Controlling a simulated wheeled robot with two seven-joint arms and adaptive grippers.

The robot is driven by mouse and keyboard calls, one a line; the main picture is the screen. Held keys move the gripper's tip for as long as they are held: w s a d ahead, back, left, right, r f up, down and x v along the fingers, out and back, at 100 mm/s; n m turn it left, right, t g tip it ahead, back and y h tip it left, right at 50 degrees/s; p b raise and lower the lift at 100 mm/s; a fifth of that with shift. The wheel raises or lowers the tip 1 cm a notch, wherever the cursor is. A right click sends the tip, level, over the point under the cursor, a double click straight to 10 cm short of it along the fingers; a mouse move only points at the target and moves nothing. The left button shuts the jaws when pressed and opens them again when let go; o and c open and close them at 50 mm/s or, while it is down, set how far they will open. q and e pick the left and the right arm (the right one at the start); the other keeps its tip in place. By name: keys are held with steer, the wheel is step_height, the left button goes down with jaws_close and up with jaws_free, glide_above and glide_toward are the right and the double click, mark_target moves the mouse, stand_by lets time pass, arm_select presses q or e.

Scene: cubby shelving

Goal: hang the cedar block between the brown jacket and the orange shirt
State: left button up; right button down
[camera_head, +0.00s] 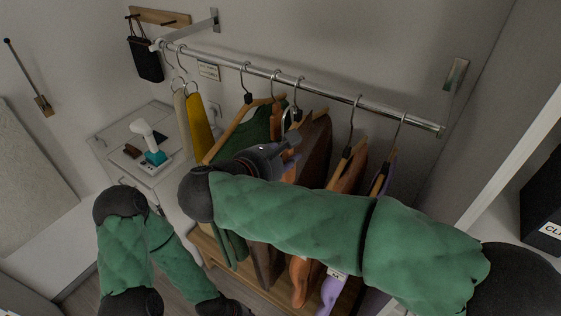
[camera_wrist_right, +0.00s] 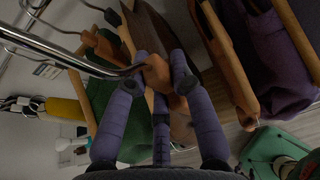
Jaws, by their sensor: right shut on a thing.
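My right gripper (camera_head: 290,142) is at the hanging clothes, below the rail, and its fingers (camera_wrist_right: 156,82) are closed around the orange-brown cedar block (camera_wrist_right: 157,72). In the head view the block is mostly hidden by the gripper. The brown jacket (camera_head: 316,148) hangs from the rail just right of the gripper; it also shows beyond the fingers in the wrist view (camera_wrist_right: 148,32). The orange shirt (camera_head: 349,173) hangs right of the jacket, partly behind my right arm. I cannot tell whether the block's hook touches the rail. My left arm shows at lower left; its gripper is out of view.
The metal rail (camera_head: 330,96) runs across the wall. A green garment (camera_head: 247,134) hangs left of the gripper, a yellow one (camera_head: 200,125) farther left, and a purple one (camera_head: 379,182) at right. A white cabinet (camera_head: 110,130) with small items stands left. A wooden bench lies below.

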steer(key=w+d+f+b, duration=0.2)
steer(key=w+d+b, duration=0.2)
steer(key=w+d, duration=0.5)
steer(key=shift+w+d+f, duration=0.4)
steer(key=shift+w, duration=2.35)
steer(key=c, duration=1)
jaws_free()
steer(key=shift+a, duration=0.1)
